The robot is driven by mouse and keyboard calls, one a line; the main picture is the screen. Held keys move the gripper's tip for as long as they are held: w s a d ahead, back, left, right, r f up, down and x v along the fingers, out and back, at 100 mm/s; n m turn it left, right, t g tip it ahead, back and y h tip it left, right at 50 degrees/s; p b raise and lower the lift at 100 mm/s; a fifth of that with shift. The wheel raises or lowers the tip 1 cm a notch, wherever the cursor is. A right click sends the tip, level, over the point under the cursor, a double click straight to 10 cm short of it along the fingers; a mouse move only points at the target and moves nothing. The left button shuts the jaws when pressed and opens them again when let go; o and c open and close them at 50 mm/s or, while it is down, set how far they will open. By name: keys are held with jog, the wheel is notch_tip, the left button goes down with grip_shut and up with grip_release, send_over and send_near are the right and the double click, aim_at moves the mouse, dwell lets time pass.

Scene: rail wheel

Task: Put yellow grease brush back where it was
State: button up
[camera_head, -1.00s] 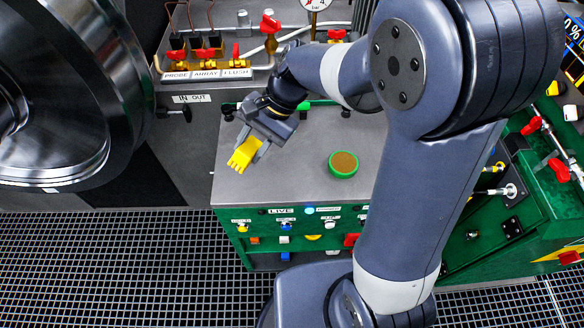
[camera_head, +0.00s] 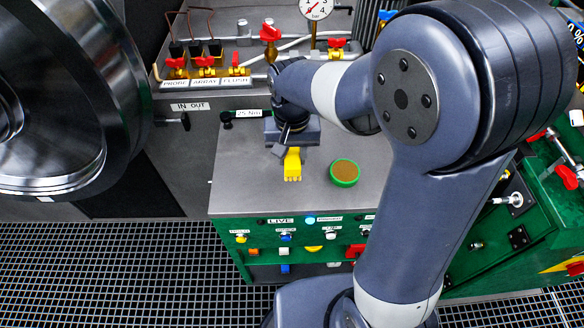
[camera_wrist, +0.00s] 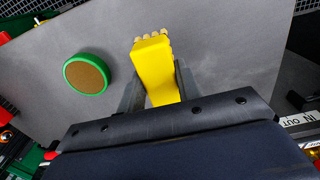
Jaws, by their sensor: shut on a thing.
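The yellow grease brush (camera_head: 292,165) is in my gripper (camera_head: 290,150), over the grey top of the green cabinet (camera_head: 235,185). In the wrist view the brush (camera_wrist: 154,66) stands out between the two fingers of my gripper (camera_wrist: 156,85), its pale bristle end pointing away from the palm. The fingers are shut on its sides. I cannot tell whether the brush touches the top. A round green tin with a brown filling (camera_head: 344,172) sits right of the brush in the head view; in the wrist view the tin (camera_wrist: 87,74) is on the left.
A large steel wheel (camera_head: 70,100) stands at the left. Red-handled valves (camera_head: 206,66) and a gauge (camera_head: 316,9) are at the back. A black-and-green tool marked 25 Nm (camera_head: 245,115) lies at the top's rear edge. The front left of the top is clear.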

aim_at(292, 167)
jog(key=shift+f, duration=2.25)
jog(key=shift+c, duration=0.4)
jog(key=o, duration=1.2)
jog(key=shift+r, duration=0.1)
notch_tip(292, 167, up, 12)
jog(key=shift+f+p, duration=0.1)
jog(key=shift+p, duration=0.4)
